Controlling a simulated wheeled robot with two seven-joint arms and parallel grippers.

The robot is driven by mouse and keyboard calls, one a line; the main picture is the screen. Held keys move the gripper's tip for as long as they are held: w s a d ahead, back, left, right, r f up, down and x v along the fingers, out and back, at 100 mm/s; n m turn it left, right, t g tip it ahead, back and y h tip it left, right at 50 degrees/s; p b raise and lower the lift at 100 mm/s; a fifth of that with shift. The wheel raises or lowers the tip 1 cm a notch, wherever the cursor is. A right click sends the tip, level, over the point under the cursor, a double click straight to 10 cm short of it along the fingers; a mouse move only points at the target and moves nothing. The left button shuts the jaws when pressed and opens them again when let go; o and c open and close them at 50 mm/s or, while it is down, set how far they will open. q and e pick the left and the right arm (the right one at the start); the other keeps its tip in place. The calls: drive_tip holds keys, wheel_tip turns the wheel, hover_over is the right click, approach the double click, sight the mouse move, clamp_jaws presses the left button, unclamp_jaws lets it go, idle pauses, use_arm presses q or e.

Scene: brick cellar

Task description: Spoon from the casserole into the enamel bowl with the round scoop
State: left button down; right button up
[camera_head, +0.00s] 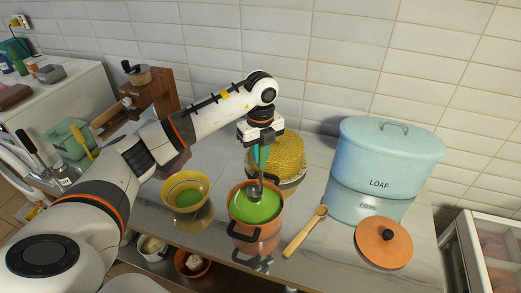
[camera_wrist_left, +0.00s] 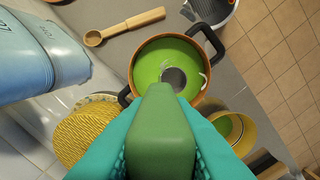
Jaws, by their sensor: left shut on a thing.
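The orange-brown casserole (camera_head: 255,232) stands on the metal counter, full of green soup; it also shows in the wrist view (camera_wrist_left: 136,92). My left gripper (camera_head: 262,158) is above it, its teal fingers shut on the green handle (camera_wrist_left: 160,130) of the round scoop. The scoop's metal end (camera_head: 255,187) reaches down into the casserole. In the wrist view its round grey head (camera_wrist_left: 174,78) is at the green surface; how deep it sits I cannot tell. The yellow enamel bowl (camera_head: 171,203) stands left of the casserole with some green inside. My right gripper is out of view.
A wooden spoon (camera_head: 305,231) and an orange lid (camera_head: 383,244) lie right of the casserole. A blue loaf bin (camera_head: 375,165) stands behind them. A yellow woven item (camera_head: 285,155) is behind the casserole. Small pots (camera_head: 192,264) are at the front left, and a wooden grinder (camera_head: 150,88) at the back left.

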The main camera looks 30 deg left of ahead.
sight(260, 166)
use_arm(q)
drive_tip(key=shift+f+b, duration=0.45)
drive_tip(key=shift+f, duration=0.4)
drive_tip(key=shift+s+f, duration=0.1)
drive_tip(key=shift+f, duration=0.25)
drive_tip(key=shift+f+b, duration=1.15)
drive_tip(key=shift+f, duration=0.15)
drive_tip(key=shift+f+b, duration=1.25)
drive_tip(key=shift+f, duration=0.75)
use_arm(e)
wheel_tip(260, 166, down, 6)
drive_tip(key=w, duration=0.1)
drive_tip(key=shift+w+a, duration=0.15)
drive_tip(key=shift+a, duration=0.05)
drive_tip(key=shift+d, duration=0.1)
use_arm(q)
drive_tip(key=shift+r, duration=0.15)
drive_tip(key=shift+r+p, duration=3.85)
drive_tip(key=shift+r, duration=1.65)
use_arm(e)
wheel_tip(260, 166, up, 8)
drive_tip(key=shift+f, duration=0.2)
use_arm(q)
drive_tip(key=shift+f, duration=0.1)
